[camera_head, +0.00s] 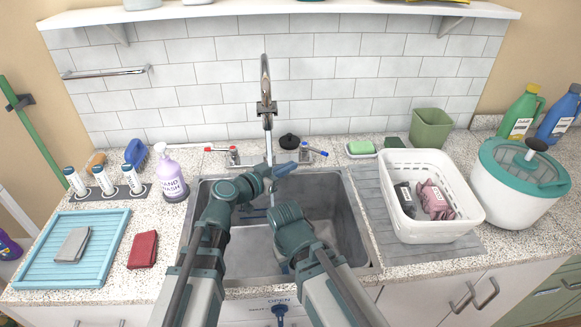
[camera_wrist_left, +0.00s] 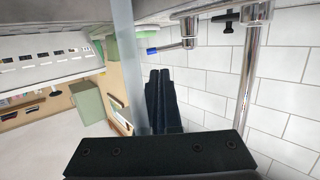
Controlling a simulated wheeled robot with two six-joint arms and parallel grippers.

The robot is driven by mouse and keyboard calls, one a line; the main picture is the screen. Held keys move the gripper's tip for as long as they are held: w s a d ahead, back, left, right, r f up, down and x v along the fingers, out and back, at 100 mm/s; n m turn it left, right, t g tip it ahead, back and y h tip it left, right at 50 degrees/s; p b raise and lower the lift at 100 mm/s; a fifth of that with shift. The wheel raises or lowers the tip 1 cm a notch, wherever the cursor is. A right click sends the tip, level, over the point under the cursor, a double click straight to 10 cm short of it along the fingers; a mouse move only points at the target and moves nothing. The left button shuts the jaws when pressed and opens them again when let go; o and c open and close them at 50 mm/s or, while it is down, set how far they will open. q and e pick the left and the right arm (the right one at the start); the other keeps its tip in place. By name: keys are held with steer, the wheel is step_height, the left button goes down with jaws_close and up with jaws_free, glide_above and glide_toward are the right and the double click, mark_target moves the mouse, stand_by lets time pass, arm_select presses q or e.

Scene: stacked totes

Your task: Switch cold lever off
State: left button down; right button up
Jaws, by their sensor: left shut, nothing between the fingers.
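The cold lever (camera_head: 315,151) has a blue tip and stands at the right of the tap, behind the sink. It also shows in the left wrist view (camera_wrist_left: 168,47), sticking out sideways from its chrome base. My left gripper (camera_head: 290,166) is over the back of the sink, close to the lever on its left in the head view. Its dark fingers (camera_wrist_left: 160,88) are shut and empty in the left wrist view. A gap shows between fingers and lever there. My right arm reaches over the sink; its gripper is hidden.
The tall chrome spout (camera_head: 266,82) rises beside my left gripper. The red-tipped hot lever (camera_head: 220,149) is on its left. A black plug (camera_head: 289,141) lies behind the sink (camera_head: 345,205). A soap dish (camera_head: 360,153) and white basket (camera_head: 440,225) are to the right.

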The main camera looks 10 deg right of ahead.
mark_target(319, 152)
arm_select(q)
steer(key=b+x, duration=0.1)
steer(key=x, duration=1)
steer(key=shift+w+d+f+b, duration=0.1)
steer(key=shift+b, duration=0.3)
